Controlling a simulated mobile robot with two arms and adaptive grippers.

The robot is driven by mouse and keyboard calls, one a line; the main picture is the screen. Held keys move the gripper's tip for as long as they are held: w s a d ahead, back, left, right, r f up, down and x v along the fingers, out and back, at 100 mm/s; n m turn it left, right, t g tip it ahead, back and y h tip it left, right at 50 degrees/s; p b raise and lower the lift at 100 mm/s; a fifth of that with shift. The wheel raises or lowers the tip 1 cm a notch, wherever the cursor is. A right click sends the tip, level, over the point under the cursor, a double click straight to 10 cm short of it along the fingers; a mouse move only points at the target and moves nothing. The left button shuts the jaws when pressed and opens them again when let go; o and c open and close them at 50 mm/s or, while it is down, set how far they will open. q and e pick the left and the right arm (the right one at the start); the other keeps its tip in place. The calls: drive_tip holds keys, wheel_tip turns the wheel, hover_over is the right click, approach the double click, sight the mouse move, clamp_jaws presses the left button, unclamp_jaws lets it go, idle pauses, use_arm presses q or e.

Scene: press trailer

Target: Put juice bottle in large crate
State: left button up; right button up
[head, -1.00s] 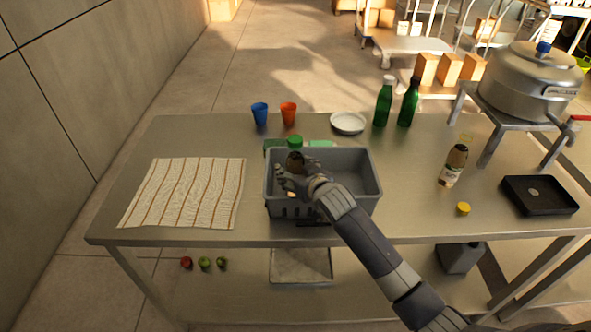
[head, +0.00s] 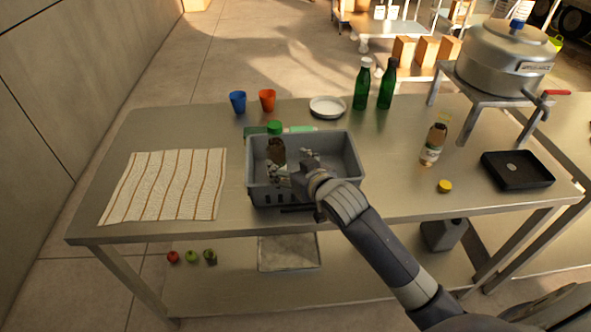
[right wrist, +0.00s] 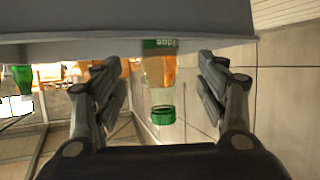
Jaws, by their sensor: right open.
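The juice bottle (head: 276,150), with a green cap and brown contents, stands in the left part of the grey large crate (head: 349,157). In the right wrist view the bottle (right wrist: 160,75) appears upside down between the spread fingers, with a gap on each side. My right gripper (head: 291,168) is open at the crate, just in front and to the right of the bottle. Its fingers hide the bottle's lower part, so its contact with the crate floor is hidden. My left gripper is not in view.
A striped cloth (head: 168,185) lies left of the crate. Blue (head: 238,102) and orange (head: 267,100) cups, a white plate (head: 328,106) and two green bottles (head: 374,87) stand behind. An open brown bottle (head: 434,145), yellow cap (head: 444,186) and black tray (head: 517,169) are right.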

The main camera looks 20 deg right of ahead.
drive_tip(key=v, duration=0.3)
drive_tip(key=shift+r, duration=0.1)
idle(0.5)
